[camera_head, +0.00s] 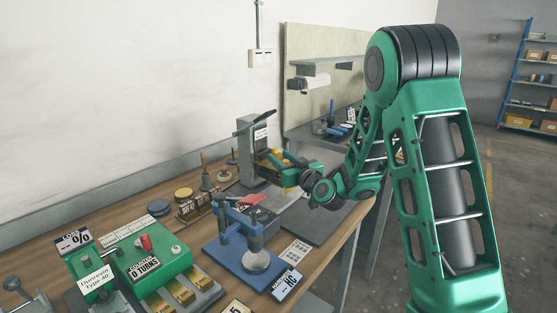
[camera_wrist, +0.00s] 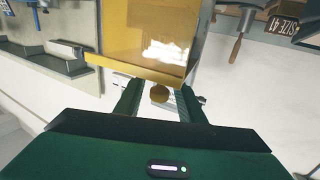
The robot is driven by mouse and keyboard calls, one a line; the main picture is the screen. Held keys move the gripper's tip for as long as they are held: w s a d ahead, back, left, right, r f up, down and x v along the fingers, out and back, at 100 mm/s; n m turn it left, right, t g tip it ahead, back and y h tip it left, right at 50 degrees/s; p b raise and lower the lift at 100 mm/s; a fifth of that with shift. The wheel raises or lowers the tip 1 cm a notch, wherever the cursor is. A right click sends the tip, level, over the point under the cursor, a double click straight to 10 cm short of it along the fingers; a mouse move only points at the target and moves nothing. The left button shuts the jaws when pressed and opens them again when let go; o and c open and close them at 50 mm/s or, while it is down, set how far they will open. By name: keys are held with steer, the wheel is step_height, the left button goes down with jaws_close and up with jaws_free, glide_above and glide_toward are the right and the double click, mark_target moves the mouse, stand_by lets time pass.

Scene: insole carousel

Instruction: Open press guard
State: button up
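The press (camera_head: 258,150) is a grey upright machine on the bench. Its yellow see-through guard (camera_head: 268,160) is partly hidden by my gripper; in the wrist view the guard (camera_wrist: 150,35) fills the top middle, with a solid yellow edge nearest me. A small round brownish knob (camera_wrist: 159,93) shows just past that edge. My gripper (camera_head: 284,168) is at the front of the press. In the wrist view my gripper's fingers (camera_wrist: 159,97) stand apart, one on each side of the knob, with a visible gap on both sides. I cannot tell whether the guard is raised or lowered.
A green counter box (camera_head: 155,265) is at the lower left. Pots and tools stand left of the press. A tool with a wooden handle (camera_wrist: 236,48) shows in the wrist view.

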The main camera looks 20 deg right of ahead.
steer(key=shift+w+a, duration=0.15)
steer(key=shift+w, duration=0.45)
jaws_close()
